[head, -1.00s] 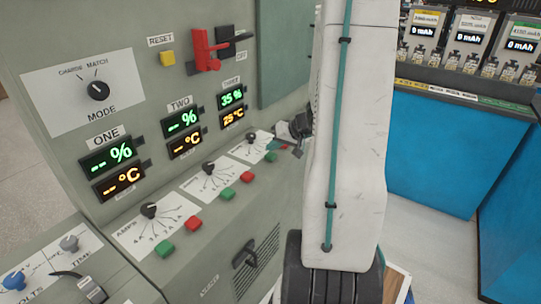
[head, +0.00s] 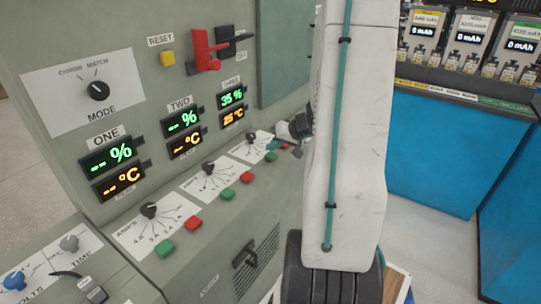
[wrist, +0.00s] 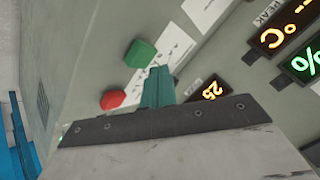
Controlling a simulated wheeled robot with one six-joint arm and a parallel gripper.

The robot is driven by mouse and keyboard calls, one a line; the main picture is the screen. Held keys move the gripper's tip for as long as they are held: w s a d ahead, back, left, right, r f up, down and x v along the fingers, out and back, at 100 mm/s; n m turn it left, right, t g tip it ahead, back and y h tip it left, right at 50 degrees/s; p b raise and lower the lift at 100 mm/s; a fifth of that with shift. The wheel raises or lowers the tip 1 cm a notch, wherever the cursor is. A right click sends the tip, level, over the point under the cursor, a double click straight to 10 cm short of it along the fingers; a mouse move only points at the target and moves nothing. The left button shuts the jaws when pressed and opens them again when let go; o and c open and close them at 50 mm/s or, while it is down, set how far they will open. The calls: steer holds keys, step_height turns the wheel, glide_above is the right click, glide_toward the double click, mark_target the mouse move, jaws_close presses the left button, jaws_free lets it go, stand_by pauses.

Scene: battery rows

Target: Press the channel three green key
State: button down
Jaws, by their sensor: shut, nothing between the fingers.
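The channel three green key (head: 271,157) sits on the sloping ledge below the channel three dial card, at the far end of the key row. It also shows in the wrist view (wrist: 139,53), with the red key (wrist: 113,99) beside it. My gripper (head: 272,146) has its teal fingers closed together and empty. In the wrist view the fingers (wrist: 157,80) point toward the panel, close to the green key and in front of the dial card. I cannot tell whether they touch anything. My arm's white link hides part of the panel's right side in the head view.
The channel three displays (head: 232,106) read 35 % and 25 °C. Channel two's green key (head: 227,193) and red key (head: 247,177) stand nearer on the ledge. A red switch lever (head: 206,50) juts out above. Blue cabinets (head: 445,150) stand at right, with bare floor before them.

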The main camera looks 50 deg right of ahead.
mark_target(274, 156)
steer(key=shift+f, duration=0.1)
stand_by(0.3)
steer(key=shift+f, duration=0.3)
steer(key=shift+f, duration=0.45)
stand_by(0.6)
steer(key=shift+r, duration=0.85)
steer(key=shift+r, duration=2.5)
